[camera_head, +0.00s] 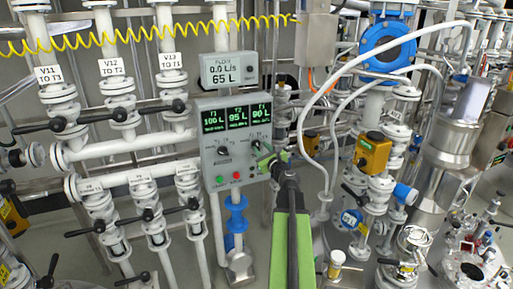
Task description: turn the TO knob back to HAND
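A grey control box (206,165) stands in the middle of the view, with green readouts of 100 L, 95 L and 90 L. Below the readouts are small knobs and a red and a green button; their labels are too small to read, so I cannot tell which is the TO knob or its setting. A dark knob (256,144) sits at the box's right side. My gripper (268,157) has its green fingertips at the lower right of this knob, very close to it. I cannot tell whether they touch it or how far apart they are.
A flow display (228,69) reading 0.0 L/s and 65 L is above the box. White pipes with black-handled valves (122,114) fill the left. Pale hoses (305,125), a blue flanged valve (386,47) and yellow units (373,152) crowd the right.

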